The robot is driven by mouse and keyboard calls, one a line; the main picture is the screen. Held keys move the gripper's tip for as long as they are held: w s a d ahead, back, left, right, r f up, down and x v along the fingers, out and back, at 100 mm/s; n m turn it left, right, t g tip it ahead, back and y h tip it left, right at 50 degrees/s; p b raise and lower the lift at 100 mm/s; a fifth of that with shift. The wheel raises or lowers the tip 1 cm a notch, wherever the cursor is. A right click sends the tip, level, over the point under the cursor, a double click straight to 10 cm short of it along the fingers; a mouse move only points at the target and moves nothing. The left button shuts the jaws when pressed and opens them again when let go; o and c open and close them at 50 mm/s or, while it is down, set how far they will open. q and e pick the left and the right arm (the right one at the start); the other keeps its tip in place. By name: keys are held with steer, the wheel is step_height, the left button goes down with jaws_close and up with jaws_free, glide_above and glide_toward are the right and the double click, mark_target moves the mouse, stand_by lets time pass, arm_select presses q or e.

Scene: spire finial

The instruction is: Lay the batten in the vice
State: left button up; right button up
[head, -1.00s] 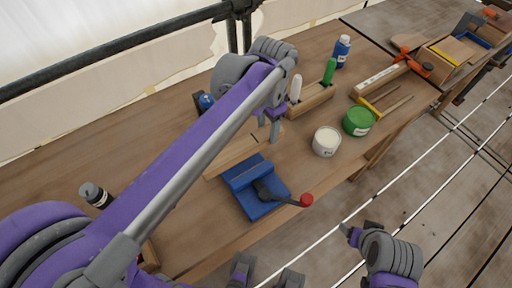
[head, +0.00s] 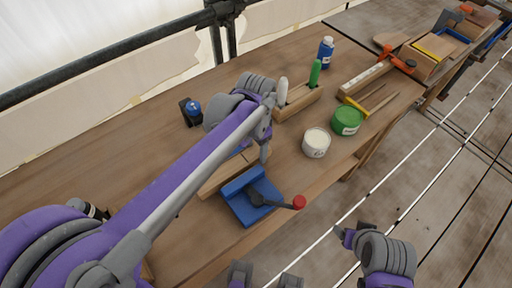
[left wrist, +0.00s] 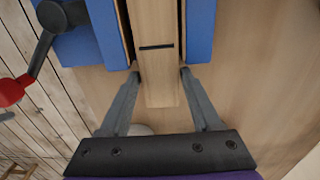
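The batten (head: 220,180), a pale wooden bar with a dark cross line, lies along the gap between the jaws of the blue vice (head: 245,207). In the left wrist view the batten (left wrist: 158,70) runs between the two blue jaws (left wrist: 200,30), with a narrow dark gap along its left side. My left gripper (head: 264,150) is at the batten's right end. In the left wrist view its fingertips (left wrist: 160,73) lie close against both sides of the batten. I cannot tell whether the batten touches the vice bed.
The vice's red-knobbed lever (head: 299,202) sticks out to the right. A white pot (head: 316,143), a green pot (head: 347,120), a wooden holder (head: 300,103) and a blue bottle (head: 326,52) stand beyond. The bench's left part is mostly clear.

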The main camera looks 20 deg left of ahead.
arm_select(q)
steer(key=shift+o, duration=1.3)
steer(key=shift+r, duration=0.1)
step_height(320, 180, up, 12)
steer(key=p, duration=0.1)
